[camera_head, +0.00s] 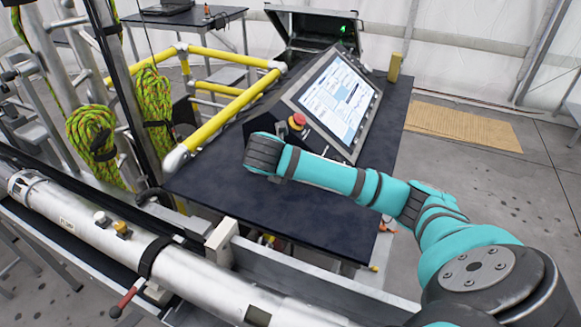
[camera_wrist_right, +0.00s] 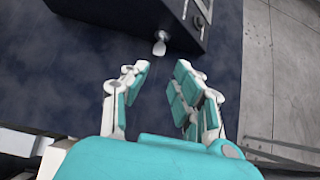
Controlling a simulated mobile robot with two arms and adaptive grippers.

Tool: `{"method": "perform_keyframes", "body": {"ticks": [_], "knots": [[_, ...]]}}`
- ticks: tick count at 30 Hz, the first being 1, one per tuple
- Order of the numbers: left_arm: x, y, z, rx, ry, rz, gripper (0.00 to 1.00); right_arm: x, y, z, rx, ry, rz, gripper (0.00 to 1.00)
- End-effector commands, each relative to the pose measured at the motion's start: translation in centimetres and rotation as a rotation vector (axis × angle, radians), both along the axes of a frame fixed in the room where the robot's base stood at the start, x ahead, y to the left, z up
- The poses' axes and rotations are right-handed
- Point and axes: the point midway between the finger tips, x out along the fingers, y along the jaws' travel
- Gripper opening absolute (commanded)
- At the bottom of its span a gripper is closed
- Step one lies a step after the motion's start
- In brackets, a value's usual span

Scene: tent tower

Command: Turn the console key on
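The console (camera_head: 270,118) stands on the dark table, with a tilted screen (camera_head: 338,98) and a red push button (camera_head: 297,121). The small pale key (camera_wrist_right: 160,44) sticks out of the console's side in the right wrist view. I cannot make out the key in the head view. My right gripper (camera_wrist_right: 162,68) is open and empty, its fingertips just short of the key, which lies roughly in line with the gap between them. In the head view my teal right arm reaches across the table beside the console and its fingers are hidden. My left gripper is not in view.
The dark table (camera_head: 290,215) has bare room in front of the console. Yellow rails (camera_head: 222,108) and coiled green ropes (camera_head: 92,135) stand at the left. An open dark case (camera_head: 312,30) is behind the console, and a small yellow block (camera_head: 395,67) stands at the right.

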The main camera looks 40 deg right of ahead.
Motion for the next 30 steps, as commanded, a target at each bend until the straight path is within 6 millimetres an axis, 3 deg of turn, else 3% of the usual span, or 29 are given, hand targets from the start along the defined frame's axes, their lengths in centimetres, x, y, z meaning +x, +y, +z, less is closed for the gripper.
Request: {"method": "perform_keyframes", "body": {"ticks": [2, 3, 6, 12, 22, 23, 26, 29, 30], "knots": [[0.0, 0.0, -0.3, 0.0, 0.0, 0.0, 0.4, -0.4, 1.0, 1.0, 0.001, -0.004, 0.003, 0.27], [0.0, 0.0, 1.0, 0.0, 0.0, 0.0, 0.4, -0.6, 1.4, 2.3, -0.001, -0.002, 0.004, 0.27], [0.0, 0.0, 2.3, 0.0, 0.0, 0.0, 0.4, -1.1, 2.1, 3.1, -0.003, 0.001, 0.002, 0.27], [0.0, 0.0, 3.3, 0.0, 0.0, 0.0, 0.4, -1.4, 2.8, 3.4, -0.001, 0.0, 0.001, 0.27], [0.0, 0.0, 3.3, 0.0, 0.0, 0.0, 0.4, -1.5, 2.9, 3.3, 0.001, -0.001, 0.0, 0.27], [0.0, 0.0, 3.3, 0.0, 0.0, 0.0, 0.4, -1.5, 2.9, 3.3, 0.0, -0.002, 0.0, 0.31], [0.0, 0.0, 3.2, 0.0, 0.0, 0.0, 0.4, -0.6, 2.9, 3.4, -0.002, -0.026, 0.016, 0.44], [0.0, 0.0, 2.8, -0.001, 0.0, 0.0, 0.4, 2.5, 3.1, 4.1, -0.018, -0.122, 0.08, 0.46], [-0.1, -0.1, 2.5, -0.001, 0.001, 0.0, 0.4, 4.4, 3.2, 4.8, -0.031, -0.182, 0.123, 0.46]]}}
